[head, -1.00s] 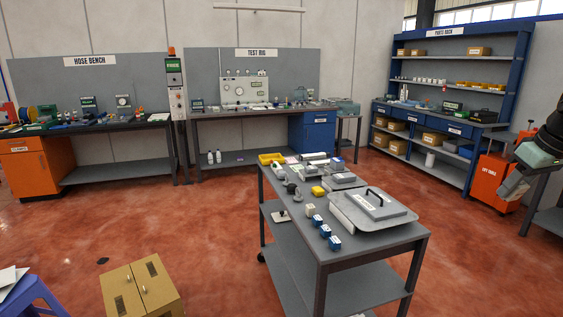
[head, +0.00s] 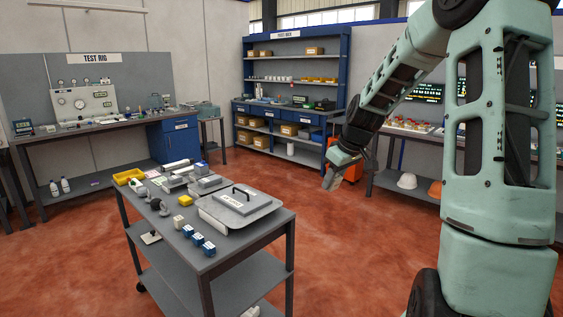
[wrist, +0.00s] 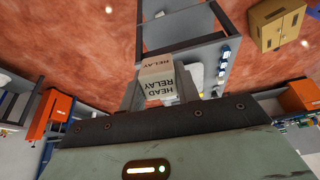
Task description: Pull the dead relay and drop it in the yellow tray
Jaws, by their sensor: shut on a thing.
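My gripper (head: 331,178) hangs in the air to the right of the grey cart, over open floor, with its fingers pointing down. In the wrist view my gripper (wrist: 158,92) is shut on a pale, boxy relay (wrist: 157,78). The relay's faces carry dark lettering with the word RELAY; the word above it looks like HEAD. The relay is hard to make out in the head view. The yellow tray (head: 121,180) sits at the far left end of the cart's top, well away from my gripper.
The cart (head: 233,243) also holds a large grey lidded tray (head: 262,212), several blue-and-white blocks (head: 197,240) and a yellow block (head: 186,201). The test rig bench (head: 112,126) and the parts rack (head: 290,92) stand behind. Red floor is clear right of the cart.

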